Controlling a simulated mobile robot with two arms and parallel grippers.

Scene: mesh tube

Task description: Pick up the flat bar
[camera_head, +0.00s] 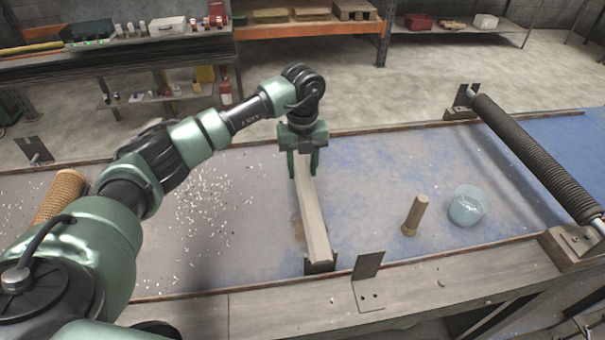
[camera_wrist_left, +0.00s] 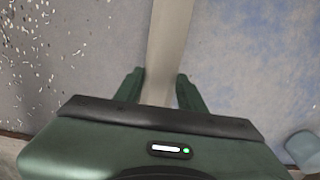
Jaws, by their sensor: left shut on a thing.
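A long, flat grey-beige bar (camera_head: 312,215) lies across the blue-grey table, running from its middle to the front rim. My left gripper (camera_head: 304,170) points down over the bar's far part, with one finger on each side. It is shut on the bar. In the left wrist view the bar (camera_wrist_left: 168,45) runs up between the two fingers of the left gripper (camera_wrist_left: 160,85). The near end of the bar sits at a dark bracket (camera_head: 319,266) by the front rim. The far end is hidden by the gripper. My right gripper is not in view.
A dark ribbed roller (camera_head: 535,158) spans the table's right side. A mesh tube (camera_head: 60,194) lies at the left. White bits (camera_head: 205,205) are scattered left of the bar.

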